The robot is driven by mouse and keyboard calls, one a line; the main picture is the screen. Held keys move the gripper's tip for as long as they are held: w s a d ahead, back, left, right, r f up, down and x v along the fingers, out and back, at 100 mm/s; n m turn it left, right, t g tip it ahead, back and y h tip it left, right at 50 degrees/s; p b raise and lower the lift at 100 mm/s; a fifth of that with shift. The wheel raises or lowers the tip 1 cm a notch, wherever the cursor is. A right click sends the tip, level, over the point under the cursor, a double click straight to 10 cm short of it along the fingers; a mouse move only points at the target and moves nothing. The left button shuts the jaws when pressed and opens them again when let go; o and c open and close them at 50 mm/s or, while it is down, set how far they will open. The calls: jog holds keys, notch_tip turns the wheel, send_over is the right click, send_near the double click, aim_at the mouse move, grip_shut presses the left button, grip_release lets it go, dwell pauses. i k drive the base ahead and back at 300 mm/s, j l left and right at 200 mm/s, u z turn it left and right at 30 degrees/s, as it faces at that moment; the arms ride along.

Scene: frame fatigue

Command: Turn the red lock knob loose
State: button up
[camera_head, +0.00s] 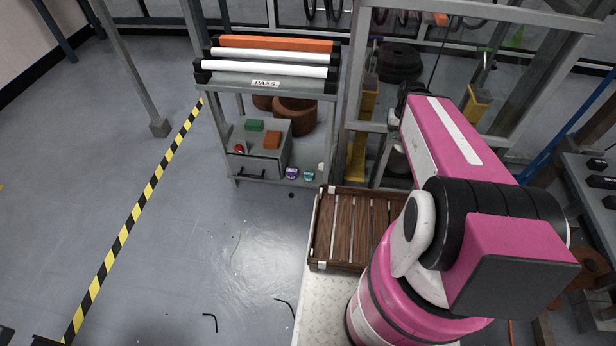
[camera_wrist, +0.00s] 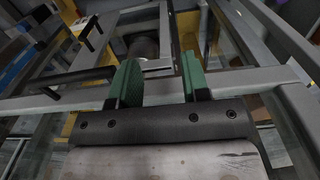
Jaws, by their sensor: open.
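A small red round thing (camera_head: 239,148) shows at the front left of a grey box on the low shelf in the head view. It is too small to tell whether it is the lock knob. No red knob shows in the wrist view. My gripper (camera_wrist: 158,78) is open in the wrist view, its two green finger pads apart with nothing held between them. A dark round part (camera_wrist: 145,48) shows beyond the gap, and I cannot tell what it is. In the head view my pink arm reaches toward the metal frame, and my gripper's fingers cannot be made out there.
A grey frame (camera_head: 352,110) with yellow blocks (camera_head: 357,160) stands ahead. A rack with a PASS label (camera_head: 265,84) holds orange and white rollers. A wooden slatted crate (camera_head: 345,228) is near my arm. The floor (camera_head: 190,240) at left is mostly clear.

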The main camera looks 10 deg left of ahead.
aim_at(239, 148)
jog(key=u, duration=1.6)
jog(key=i+j+z, duration=0.1)
jog(key=l+u, duration=0.35)
jog(key=l, duration=0.15)
jog(key=i, duration=0.05)
